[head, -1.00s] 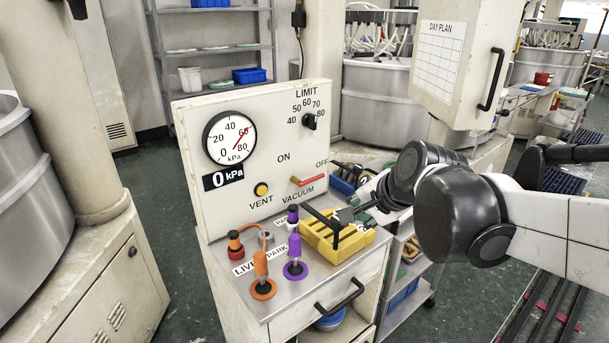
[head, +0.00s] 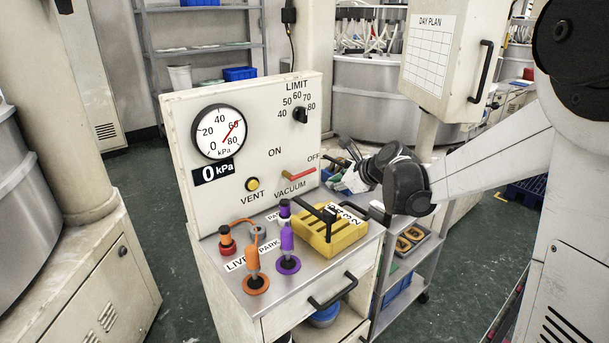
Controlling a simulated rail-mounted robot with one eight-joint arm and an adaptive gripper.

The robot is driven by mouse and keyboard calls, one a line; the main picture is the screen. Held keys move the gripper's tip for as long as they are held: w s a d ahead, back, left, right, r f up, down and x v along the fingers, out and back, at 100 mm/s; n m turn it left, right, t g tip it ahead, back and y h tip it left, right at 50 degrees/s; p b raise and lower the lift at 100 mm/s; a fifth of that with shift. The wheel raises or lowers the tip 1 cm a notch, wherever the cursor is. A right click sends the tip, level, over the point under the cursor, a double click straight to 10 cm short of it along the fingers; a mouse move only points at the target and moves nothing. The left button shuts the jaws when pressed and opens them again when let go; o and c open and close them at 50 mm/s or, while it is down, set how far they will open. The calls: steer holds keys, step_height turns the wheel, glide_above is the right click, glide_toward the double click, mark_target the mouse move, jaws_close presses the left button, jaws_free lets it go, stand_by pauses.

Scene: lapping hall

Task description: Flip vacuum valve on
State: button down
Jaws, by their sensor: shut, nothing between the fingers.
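The vacuum valve's red lever (head: 300,175) sits low on the right of the white control panel (head: 200,105), above the VACUUM label. It lies nearly level, its free end toward the OFF mark; ON is printed above and to its left. The digital readout (head: 213,172) shows 0 kPa. The dial gauge (head: 219,132) has a red needle pointing up and right, near 60. My gripper (head: 346,147) is beside the panel's right edge, right of the lever and apart from it. Its thin dark fingers point upward, shut and empty. Its depth relative to the panel is hard to tell.
On the cart top stand an orange fitting (head: 255,265), a purple fitting (head: 288,245) and a yellow block (head: 330,238) with a black handle, below the lever. A yellow VENT button (head: 252,184) and a LIMIT knob (head: 300,115) share the panel. A day-plan cabinet (head: 425,75) stands behind right.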

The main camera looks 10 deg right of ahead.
steer(key=w+f+m, duration=0.1)
steer(key=w, duration=0.1)
steer(key=w+d+f+m, duration=0.1)
steer(key=w+f+m, duration=0.1)
steer(key=w+d+f+m+t, duration=0.1)
steer(key=w+f+m, duration=0.1)
steer(key=shift+d+y+b, duration=0.2)
steer(key=shift+y+b, duration=0.1)
steer(key=x, duration=1)
steer(key=shift+a, duration=0.1)
step_height(320, 180, up, 3)
steer(key=shift+f, duration=0.25)
steer(key=shift+w+a+r, duration=0.15)
steer(key=shift+w+r, duration=0.05)
steer(key=shift+r, duration=0.55)
